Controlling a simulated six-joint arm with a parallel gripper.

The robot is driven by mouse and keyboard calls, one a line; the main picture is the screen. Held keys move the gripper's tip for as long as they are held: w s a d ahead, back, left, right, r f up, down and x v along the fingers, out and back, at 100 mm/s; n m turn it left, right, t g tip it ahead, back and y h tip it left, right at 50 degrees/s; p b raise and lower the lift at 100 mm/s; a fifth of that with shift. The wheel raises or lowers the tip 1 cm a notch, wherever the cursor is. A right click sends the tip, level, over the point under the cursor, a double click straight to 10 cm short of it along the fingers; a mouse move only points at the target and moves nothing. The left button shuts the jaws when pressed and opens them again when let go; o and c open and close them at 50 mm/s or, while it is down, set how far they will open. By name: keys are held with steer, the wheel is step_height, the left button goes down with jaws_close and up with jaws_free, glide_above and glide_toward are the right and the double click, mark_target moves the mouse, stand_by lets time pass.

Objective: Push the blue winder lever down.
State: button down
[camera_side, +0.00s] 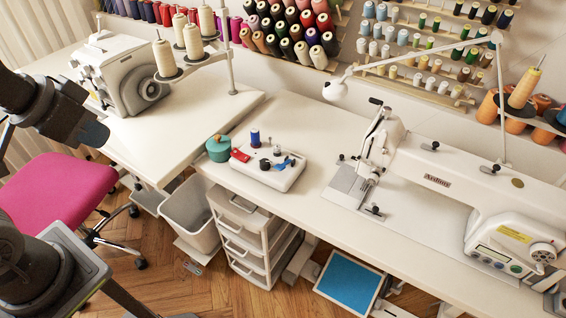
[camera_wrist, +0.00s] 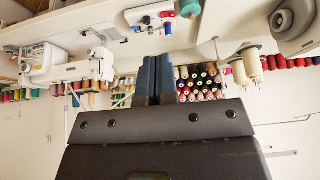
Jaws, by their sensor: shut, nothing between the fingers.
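The bobbin winder is a small white block (camera_side: 268,178) on the white table in the side view. The blue winder lever (camera_side: 285,164) is on its right part, with a red part (camera_side: 240,155) on its left and a blue thread spool (camera_side: 255,137) standing at the back. The wrist view shows the winder (camera_wrist: 150,14) small and upside down near the top edge; the lever's pose is too small to tell. My gripper (camera_wrist: 155,62) is shut and empty, its dark blue fingers together. It is well apart from the winder; in the side view my arm is at the left edge.
A teal pot (camera_side: 219,149) stands just left of the winder. A white sewing machine (camera_side: 430,180) is to the right, a grey-white serger (camera_side: 125,75) to the left. A thread stand (camera_side: 195,50) rises behind. The table between winder and sewing machine is clear.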

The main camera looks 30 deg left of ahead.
steer(key=w+d+r+g, duration=0.1)
steer(key=w+d, duration=0.1)
steer(key=w, duration=0.7)
steer(key=w+d+g, duration=0.1)
steer(key=w+d, duration=0.2)
steer(key=w, duration=0.6)
steer(key=w+d+f+g, duration=0.2)
steer(key=w+d+f, duration=0.6)
steer(key=w+f, duration=0.5)
steer(key=shift+w, duration=0.4)
